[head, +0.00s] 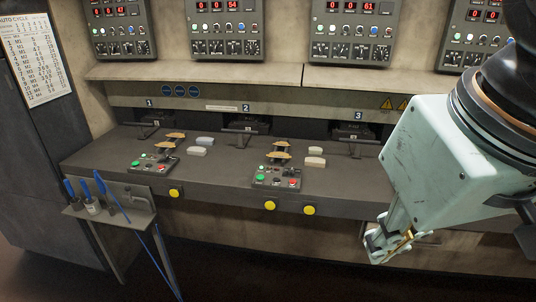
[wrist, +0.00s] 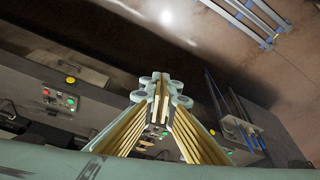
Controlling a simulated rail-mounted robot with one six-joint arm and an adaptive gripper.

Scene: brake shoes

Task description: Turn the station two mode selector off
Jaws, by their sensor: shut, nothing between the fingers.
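The number 2 plate (head: 245,107) marks the middle bay of the bench. A control box (head: 277,178) with green and red buttons and a small dark selector sits on the bench to its lower right. A similar box (head: 155,164) sits further left. A wall panel (head: 225,45) with a red display and rows of knobs hangs above bay 2. Which knob is the mode selector, and its setting, is too small to tell. My gripper (head: 385,245) is shut and empty, in front of the bench at right, apart from both boxes. Its closed fingers (wrist: 161,88) also show in the wrist view.
A tool shelf (head: 110,212) with blue-handled tools stands at left. The floor before the bench is open.

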